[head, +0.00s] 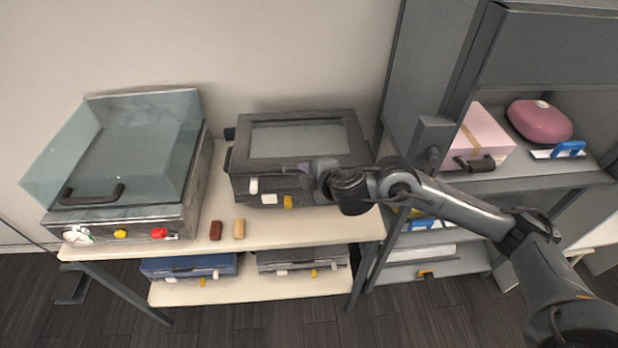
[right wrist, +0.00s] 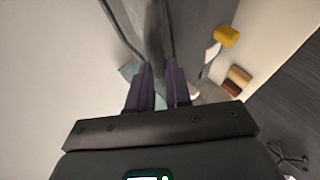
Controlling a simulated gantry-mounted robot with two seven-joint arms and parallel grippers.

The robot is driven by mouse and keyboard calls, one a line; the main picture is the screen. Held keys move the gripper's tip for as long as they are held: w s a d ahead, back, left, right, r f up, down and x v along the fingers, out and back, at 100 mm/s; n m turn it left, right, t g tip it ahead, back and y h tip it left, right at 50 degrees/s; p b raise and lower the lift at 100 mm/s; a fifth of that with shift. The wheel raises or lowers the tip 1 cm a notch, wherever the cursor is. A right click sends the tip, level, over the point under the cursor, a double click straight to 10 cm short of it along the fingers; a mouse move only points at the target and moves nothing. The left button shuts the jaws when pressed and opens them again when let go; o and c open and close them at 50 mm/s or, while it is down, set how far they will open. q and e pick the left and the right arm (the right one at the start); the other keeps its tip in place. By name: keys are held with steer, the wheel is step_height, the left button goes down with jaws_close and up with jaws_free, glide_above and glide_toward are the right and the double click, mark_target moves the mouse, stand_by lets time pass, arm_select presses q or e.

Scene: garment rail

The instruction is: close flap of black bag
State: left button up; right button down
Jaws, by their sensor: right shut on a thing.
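I can make out no soft black bag. A black box-shaped unit (head: 240,160) with a windowed lid (head: 300,138) stands on the upper shelf in the head view; the lid lies down over it. My right gripper (head: 310,172) is at the unit's front right edge. In the right wrist view its purple-grey fingers (right wrist: 158,78) are shut on a dark grey bar (right wrist: 155,35), which looks like the lid's handle. The gripper hides most of the handle in the head view. My left gripper is not in view.
A similar unit (head: 125,215) with its clear lid raised stands at left. A brown block (head: 215,230) and a tan block (head: 239,228) lie between the units on the shelf. A grey cabinet (head: 470,185) with a pink box (head: 485,140) stands at right, behind my right arm.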

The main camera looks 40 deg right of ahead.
steer(key=shift+s+d+f, duration=0.1)
steer(key=shift+s+f, duration=0.1)
steer(key=shift+f, duration=0.85)
steer(key=c, duration=1.1)
jaws_free()
steer(key=shift+w, duration=0.1)
steer(key=shift+o, duration=0.2)
steer(key=shift+r, duration=0.15)
steer(key=shift+r, duration=0.1)
steer(key=p+v, duration=0.4)
steer(key=v, duration=0.6)
steer(key=shift+s+r+p, duration=0.3)
steer(key=shift+p, duration=0.1)
